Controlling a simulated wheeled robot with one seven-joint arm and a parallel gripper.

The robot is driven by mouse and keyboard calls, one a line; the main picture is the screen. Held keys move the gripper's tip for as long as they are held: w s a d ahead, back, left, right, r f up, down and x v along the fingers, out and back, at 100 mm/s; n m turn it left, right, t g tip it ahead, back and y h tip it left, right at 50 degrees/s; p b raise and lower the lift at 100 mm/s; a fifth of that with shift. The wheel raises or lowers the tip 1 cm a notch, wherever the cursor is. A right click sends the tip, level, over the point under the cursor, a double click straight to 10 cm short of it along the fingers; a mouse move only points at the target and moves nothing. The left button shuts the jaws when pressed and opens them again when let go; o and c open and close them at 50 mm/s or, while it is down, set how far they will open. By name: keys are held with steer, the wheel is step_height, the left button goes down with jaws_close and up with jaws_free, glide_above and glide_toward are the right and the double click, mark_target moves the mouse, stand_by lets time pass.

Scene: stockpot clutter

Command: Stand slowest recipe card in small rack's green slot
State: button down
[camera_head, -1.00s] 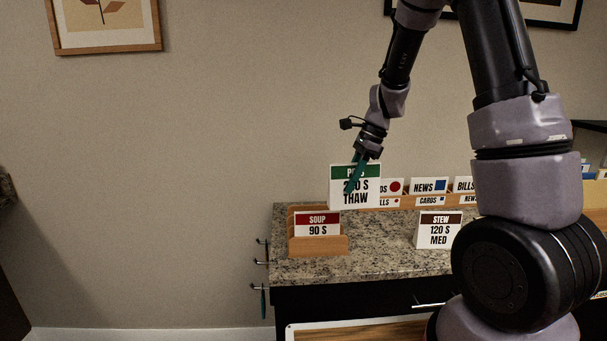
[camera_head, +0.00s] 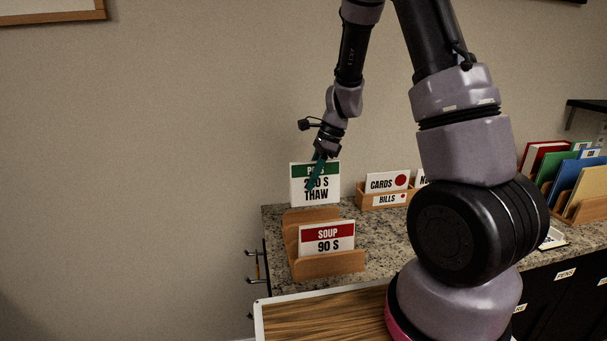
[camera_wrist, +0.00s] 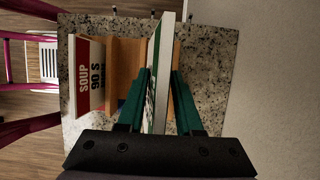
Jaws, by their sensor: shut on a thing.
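The card is upright at the back end of the small wooden rack (camera_head: 330,265). In the wrist view the card (camera_wrist: 160,75) is edge-on between the teal fingers (camera_wrist: 157,95), beside a wooden divider of the rack (camera_wrist: 122,65). I cannot tell whether its lower edge is inside a slot. A red-headed "SOUP 90 S" card (camera_head: 327,239) stands in the rack's front slot. No green slot marking is visible.
The rack stands near the left end of the granite counter (camera_head: 377,236). A wooden holder (camera_head: 382,199) with "CARDS" and "BILLS" labels is behind it to the right. Colored folders (camera_head: 570,185) stand far right. My arm hides part of the counter.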

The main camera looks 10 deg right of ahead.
steer(key=shift+f, duration=4.85)
steer(key=c, duration=0.5)
jaws_free()
steer(key=shift+r, duration=0.1)
steer(key=shift+r, duration=3.45)
